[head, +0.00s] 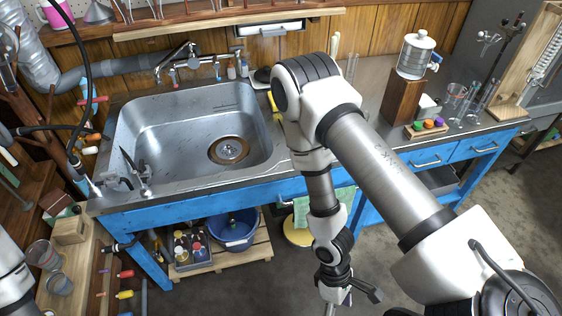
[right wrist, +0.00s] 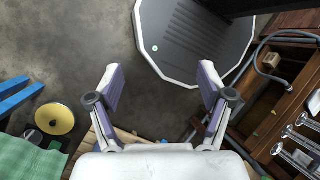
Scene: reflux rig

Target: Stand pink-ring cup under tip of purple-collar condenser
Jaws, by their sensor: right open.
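No cup with a clearly pink ring can be made out. A clear cup with a reddish mark (head: 456,94) stands at the right end of the bench, among other clear glassware. A coiled glass piece (head: 542,66) on a wooden stand is at the far right; no purple collar is discernible, so I cannot tell whether it is the condenser. My right gripper (head: 350,292) hangs low in front of the bench, away from the glassware. In the right wrist view it (right wrist: 160,82) is open and empty above the floor. My left gripper is outside the view.
The steel sink (head: 190,130) fills the bench's left half. A dispenser jar (head: 416,55) stands on a wooden block (head: 402,97), beside a tray of coloured balls (head: 428,129). Two clear cups (head: 43,255) stand at lower left. A blue basin (head: 234,232) sits below the bench.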

